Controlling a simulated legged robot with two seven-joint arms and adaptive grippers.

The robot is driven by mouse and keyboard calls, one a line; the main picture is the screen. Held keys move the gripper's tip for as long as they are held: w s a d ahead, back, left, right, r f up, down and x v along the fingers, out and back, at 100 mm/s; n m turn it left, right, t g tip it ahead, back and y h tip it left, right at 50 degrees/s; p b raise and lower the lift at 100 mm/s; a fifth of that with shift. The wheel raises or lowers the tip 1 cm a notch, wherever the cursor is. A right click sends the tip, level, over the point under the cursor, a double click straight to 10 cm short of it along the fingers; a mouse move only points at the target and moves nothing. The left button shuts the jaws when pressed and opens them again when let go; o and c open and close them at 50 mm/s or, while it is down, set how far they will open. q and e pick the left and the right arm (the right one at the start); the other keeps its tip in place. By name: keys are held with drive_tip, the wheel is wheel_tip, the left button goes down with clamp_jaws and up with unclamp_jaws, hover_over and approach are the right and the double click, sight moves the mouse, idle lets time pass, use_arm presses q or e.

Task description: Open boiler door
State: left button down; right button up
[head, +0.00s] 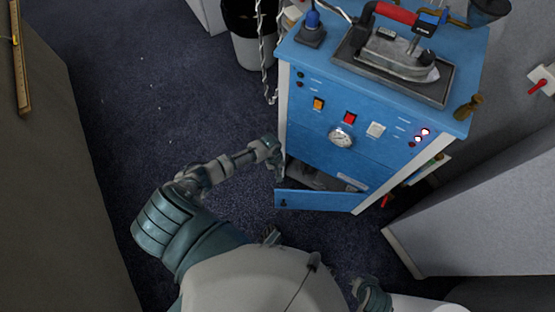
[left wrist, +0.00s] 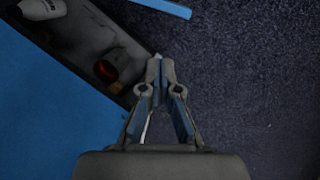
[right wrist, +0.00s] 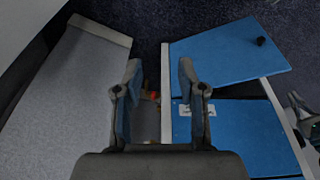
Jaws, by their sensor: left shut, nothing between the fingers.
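The blue boiler (head: 375,125) stands at the right of the head view. Its low door (head: 320,199) is swung outward, with a dark gap above it. In the right wrist view the door (right wrist: 225,60) shows its face and a small black knob (right wrist: 260,41). My left gripper (head: 277,168) is shut and empty at the boiler's lower left front corner, beside the opening. In the left wrist view its tips (left wrist: 156,62) are together at the opening's edge. My right gripper (right wrist: 158,65) is open and empty, above the boiler's side; its fingers are not clear in the head view.
Inside the boiler are a white bottle (left wrist: 42,8) and a dark round thing with red inside (left wrist: 107,69). An iron (head: 395,55) rests on the boiler's top. A grey partition (head: 480,210) stands close at the right. Dark carpet (head: 130,90) is free at the left.

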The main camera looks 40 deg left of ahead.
use_arm(q)
drive_tip(key=shift+w+a+r+p, duration=0.2)
drive_tip(key=shift+w+r+p, duration=0.2)
drive_tip(key=shift+r, duration=0.2)
drive_tip(key=shift+w+a+r+p, duration=0.15)
drive_tip(key=shift+w+r+p, duration=0.2)
drive_tip(key=shift+r, duration=0.25)
drive_tip(key=shift+w+a+r+p, duration=0.2)
drive_tip(key=shift+w+r+p, duration=0.15)
drive_tip(key=shift+r, duration=0.25)
use_arm(e)
drive_tip(key=s+x, duration=0.1)
drive_tip(key=x, duration=0.6)
drive_tip(key=shift+f, duration=0.55)
use_arm(q)
drive_tip(key=shift+s, duration=0.1)
